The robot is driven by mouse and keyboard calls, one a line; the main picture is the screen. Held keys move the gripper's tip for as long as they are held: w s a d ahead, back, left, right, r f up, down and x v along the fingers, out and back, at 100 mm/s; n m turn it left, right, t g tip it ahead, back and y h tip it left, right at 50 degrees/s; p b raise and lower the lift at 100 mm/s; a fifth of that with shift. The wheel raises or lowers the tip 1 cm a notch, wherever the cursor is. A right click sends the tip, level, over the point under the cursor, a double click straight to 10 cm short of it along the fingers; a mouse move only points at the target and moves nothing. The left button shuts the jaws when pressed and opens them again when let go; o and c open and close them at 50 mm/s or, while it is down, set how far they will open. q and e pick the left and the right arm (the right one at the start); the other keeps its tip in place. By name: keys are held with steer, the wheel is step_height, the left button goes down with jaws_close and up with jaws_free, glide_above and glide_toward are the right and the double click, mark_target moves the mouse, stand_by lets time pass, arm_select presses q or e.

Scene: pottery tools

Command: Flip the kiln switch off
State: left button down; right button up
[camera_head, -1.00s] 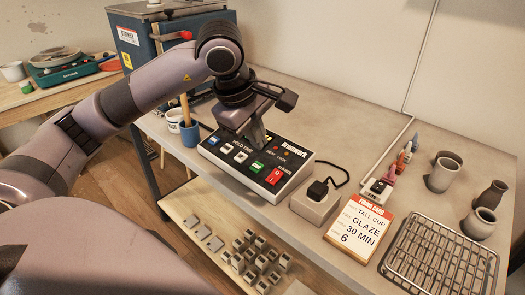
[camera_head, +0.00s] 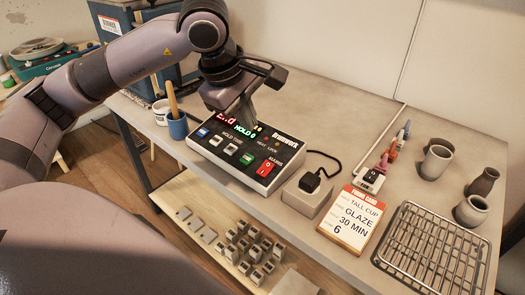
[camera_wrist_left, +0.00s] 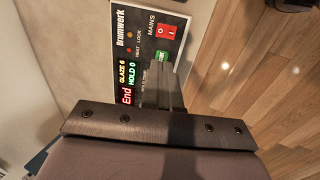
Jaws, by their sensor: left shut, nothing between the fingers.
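The kiln controller (camera_head: 238,164) is a white box with a black panel on the table. Its red mains switch (camera_head: 266,169) is at the front right corner and shows in the wrist view (camera_wrist_left: 165,40), with marks at both ends. The lit display (camera_wrist_left: 127,95) reads "End" and "HOLD 0". My left gripper (camera_head: 245,120) is shut and empty, above the panel near the display, left of and behind the switch. In the wrist view its fingers (camera_wrist_left: 166,84) cover some of the panel beside the green button (camera_wrist_left: 162,57). My right gripper is not in view.
A black plug (camera_head: 310,182) sits on a grey box right of the controller. A blue cup (camera_head: 177,127) stands left. The back of the table is clear.

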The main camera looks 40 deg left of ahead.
mark_target(266, 165)
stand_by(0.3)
arm_select(q)
steer(key=p+x, duration=0.1)
steer(key=x, duration=1.3)
steer(key=shift+p, duration=0.4)
steer(key=shift+w+f+b, duration=0.15)
steer(key=shift+f+b, duration=0.3)
steer(key=shift+b, duration=0.4)
steer(key=shift+r+p, duration=0.3)
steer(key=shift+s+f, duration=0.1)
steer(key=shift+s, duration=0.1)
